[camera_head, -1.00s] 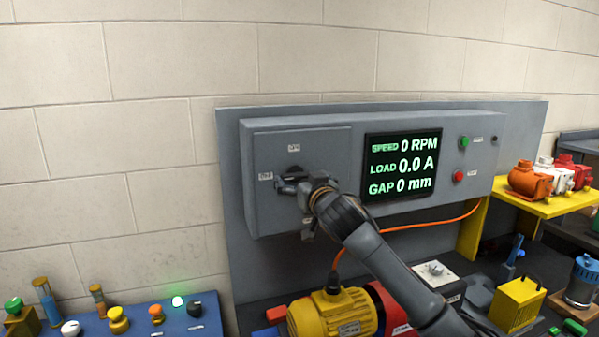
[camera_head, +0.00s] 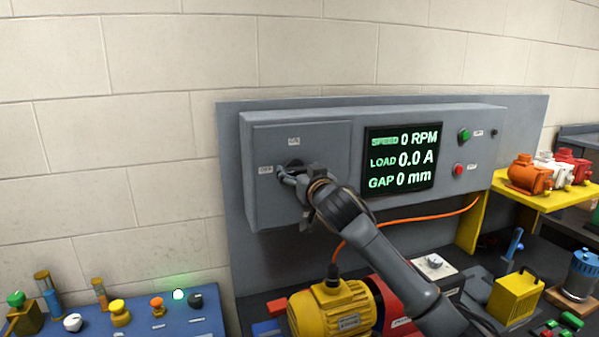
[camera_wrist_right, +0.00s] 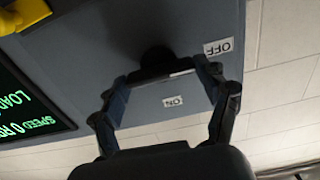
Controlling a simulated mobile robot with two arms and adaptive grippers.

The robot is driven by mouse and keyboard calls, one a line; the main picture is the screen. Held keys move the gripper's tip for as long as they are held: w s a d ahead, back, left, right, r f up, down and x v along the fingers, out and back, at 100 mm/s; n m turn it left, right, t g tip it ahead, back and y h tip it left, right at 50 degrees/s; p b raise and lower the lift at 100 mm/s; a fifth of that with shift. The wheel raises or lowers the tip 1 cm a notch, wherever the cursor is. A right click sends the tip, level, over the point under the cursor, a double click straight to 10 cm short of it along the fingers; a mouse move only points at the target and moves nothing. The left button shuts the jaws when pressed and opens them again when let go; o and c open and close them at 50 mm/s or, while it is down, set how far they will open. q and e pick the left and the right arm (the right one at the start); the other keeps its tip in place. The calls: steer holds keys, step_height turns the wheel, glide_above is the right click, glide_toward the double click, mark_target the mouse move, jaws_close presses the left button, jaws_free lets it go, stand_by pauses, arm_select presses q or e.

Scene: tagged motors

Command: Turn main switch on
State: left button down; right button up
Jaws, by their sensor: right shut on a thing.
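The main switch (camera_head: 293,163) is a dark rotary knob on the front of the grey cabinet (camera_head: 326,143). An ON label (camera_head: 294,141) sits above it and an OFF label (camera_head: 265,169) to its left. My right gripper (camera_head: 285,174) is at the knob, its fingers partly covering it. In the right wrist view, the gripper (camera_wrist_right: 163,73) is shut on the switch's dark handle (camera_wrist_right: 155,62), one finger at each end. The handle has a short white mark. Its exact angle is hard to tell in the head view. My left gripper is not in view.
The screen (camera_head: 402,158) reads 0 RPM, 0.0 A and 0 mm. Green (camera_head: 464,135) and red (camera_head: 458,169) buttons are to its right. A blue panel (camera_head: 180,322) with a lit green lamp is at lower left.

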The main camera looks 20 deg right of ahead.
steer(key=m+b, duration=0.1)
steer(key=m, duration=0.2)
steer(key=shift+f+m, duration=0.15)
steer(key=shift+m, duration=1.15)
steer(key=m, duration=0.2)
steer(key=shift+m, duration=0.3)
steer(key=m+p, duration=0.2)
steer(key=m, duration=0.2)
steer(key=shift+m, duration=0.3)
steer(key=m+p, duration=0.3)
steer(key=m, duration=0.1)
steer(key=shift+d+m, duration=0.1)
steer(key=shift+m, duration=0.3)
